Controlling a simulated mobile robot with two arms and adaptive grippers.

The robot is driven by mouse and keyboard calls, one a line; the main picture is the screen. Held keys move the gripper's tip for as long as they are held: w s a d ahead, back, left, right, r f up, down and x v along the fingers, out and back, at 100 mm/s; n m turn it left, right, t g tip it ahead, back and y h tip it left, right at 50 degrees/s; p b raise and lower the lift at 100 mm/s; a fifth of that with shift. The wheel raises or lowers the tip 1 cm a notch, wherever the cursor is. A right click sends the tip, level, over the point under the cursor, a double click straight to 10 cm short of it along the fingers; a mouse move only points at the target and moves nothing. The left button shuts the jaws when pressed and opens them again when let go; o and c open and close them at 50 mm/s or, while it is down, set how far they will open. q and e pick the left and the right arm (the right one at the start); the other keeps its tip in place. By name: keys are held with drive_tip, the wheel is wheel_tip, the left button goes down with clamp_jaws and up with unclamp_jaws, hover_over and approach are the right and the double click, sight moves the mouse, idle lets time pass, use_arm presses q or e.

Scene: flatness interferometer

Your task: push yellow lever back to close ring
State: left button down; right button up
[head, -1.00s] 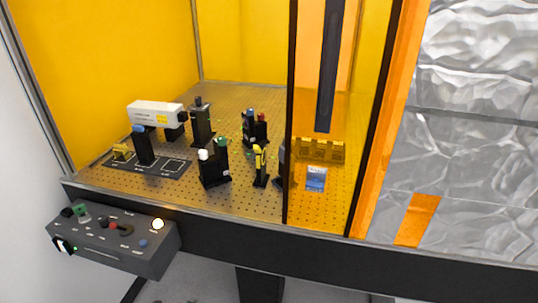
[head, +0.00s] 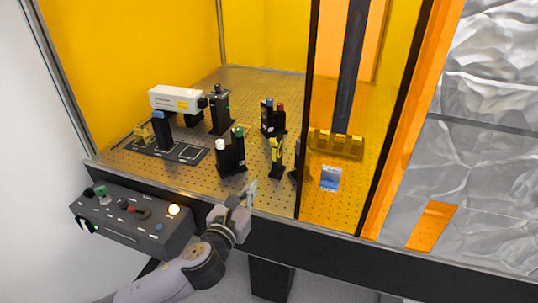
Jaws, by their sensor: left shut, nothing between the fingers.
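The yellow lever (head: 276,151) stands upright on a dark mount on the perforated optical table, just left of the dark door frame edge. The ring is too small to make out clearly. My left gripper (head: 251,190) is at the table's front edge, below and left of the yellow lever, and apart from it. Its fingers are shut with nothing between them. My right gripper is not in view.
A black mount with white and green knobs (head: 230,155) stands left of the lever. A mount with blue and red knobs (head: 273,118) stands behind. A white laser unit (head: 177,99) is further left. A control box (head: 130,222) hangs at the front. An orange panel (head: 330,195) covers the right side.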

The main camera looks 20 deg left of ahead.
use_arm(q)
drive_tip(key=shift+w, duration=0.1)
drive_tip(key=p, duration=0.2)
approach(273, 146)
wheel_tip(273, 146, down, 3)
drive_tip(key=w, duration=0.1)
drive_tip(key=w+r, duration=0.1)
drive_tip(key=w+r+p, duration=0.1)
drive_tip(key=w, duration=0.1)
drive_tip(key=shift+w+d+r+p, duration=0.1)
drive_tip(key=shift+w+r+p, duration=0.15)
drive_tip(key=shift+w+p, duration=0.1)
drive_tip(key=shift+w, duration=0.15)
